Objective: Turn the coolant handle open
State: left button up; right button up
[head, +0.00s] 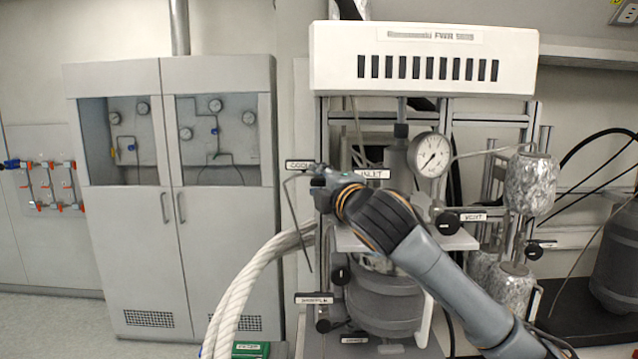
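A label that starts with "COOL" (299,165) is at the upper left of the reactor stand. My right arm comes in from the lower right, and its gripper (319,178) is right beside and just below this label. The gripper and wrist cover the spot where the coolant handle would sit, so I cannot make out the handle. The fingers are small and seen from behind, so I cannot tell whether they are open or shut, or touching anything. My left gripper is not in view.
A thin bent metal rod (294,215) hangs left of my gripper. A pressure gauge (432,154), an "INLET" label (373,174) and a "VENT" label (473,217) are to the right. A thick white hose (245,290) curves below. Grey cabinets (130,240) stand at left.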

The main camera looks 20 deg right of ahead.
jog(key=shift+s+a, duration=0.1)
jog(key=shift+s, duration=0.3)
jog(key=s+d, duration=0.1)
jog(key=s, duration=1)
jog(key=shift+d, duration=0.25)
jog(key=shift+f, duration=0.1)
